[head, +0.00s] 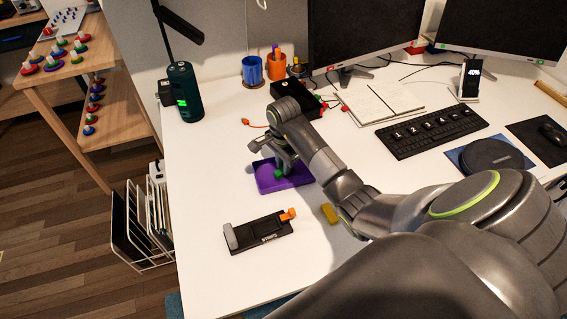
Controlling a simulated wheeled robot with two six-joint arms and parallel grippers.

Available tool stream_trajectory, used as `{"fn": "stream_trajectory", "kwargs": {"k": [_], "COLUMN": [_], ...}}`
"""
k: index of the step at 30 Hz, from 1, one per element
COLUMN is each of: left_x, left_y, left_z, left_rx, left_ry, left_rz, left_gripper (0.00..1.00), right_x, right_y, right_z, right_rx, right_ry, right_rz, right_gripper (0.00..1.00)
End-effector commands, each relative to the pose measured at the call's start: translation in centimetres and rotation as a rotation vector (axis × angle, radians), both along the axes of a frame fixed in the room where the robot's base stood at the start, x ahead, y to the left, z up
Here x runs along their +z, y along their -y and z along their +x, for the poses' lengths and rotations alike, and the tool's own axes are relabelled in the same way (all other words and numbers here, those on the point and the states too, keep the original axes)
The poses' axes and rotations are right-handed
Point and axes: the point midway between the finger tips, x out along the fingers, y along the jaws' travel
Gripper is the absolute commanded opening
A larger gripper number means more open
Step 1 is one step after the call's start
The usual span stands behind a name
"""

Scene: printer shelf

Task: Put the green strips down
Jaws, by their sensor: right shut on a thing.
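My right arm reaches across the white desk, and my right gripper (279,167) is low over a purple tray (265,184) at the desk's left middle. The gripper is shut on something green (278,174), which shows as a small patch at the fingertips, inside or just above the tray. The fingers hide most of it, so I cannot tell its full shape or whether it touches the tray floor. My left gripper is not in the head view.
A black device with an orange part (260,232) and a yellow block (330,213) lie in front of the tray. A black box (290,99) stands behind my gripper. A dark green cylinder (183,92), blue cup (252,70), notebook (380,100) and keyboard (431,131) stand farther back. The front left desk is clear.

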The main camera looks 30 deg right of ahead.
Motion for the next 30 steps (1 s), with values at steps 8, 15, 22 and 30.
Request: {"fn": "stream_trajectory", "kwargs": {"k": [8, 15, 22, 30], "left_x": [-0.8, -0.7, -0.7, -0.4], "left_y": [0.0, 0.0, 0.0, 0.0], "left_z": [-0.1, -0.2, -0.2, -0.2], "left_rx": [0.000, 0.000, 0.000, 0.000], "left_ry": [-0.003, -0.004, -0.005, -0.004], "left_rz": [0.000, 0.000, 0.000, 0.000], "left_gripper": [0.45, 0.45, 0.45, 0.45], "right_x": [-0.7, -0.6, -0.6, 1.4], "right_y": [0.0, 0.0, 0.0, 0.0], "right_z": [0.0, 0.0, 0.0, 0.2], "right_rx": [0.000, 0.000, 0.000, 0.000], "right_ry": [0.000, 0.000, 0.000, 0.006], "right_rz": [0.000, 0.000, 0.000, 0.000], "right_gripper": [0.00, 0.41, 0.41, 0.41]}}
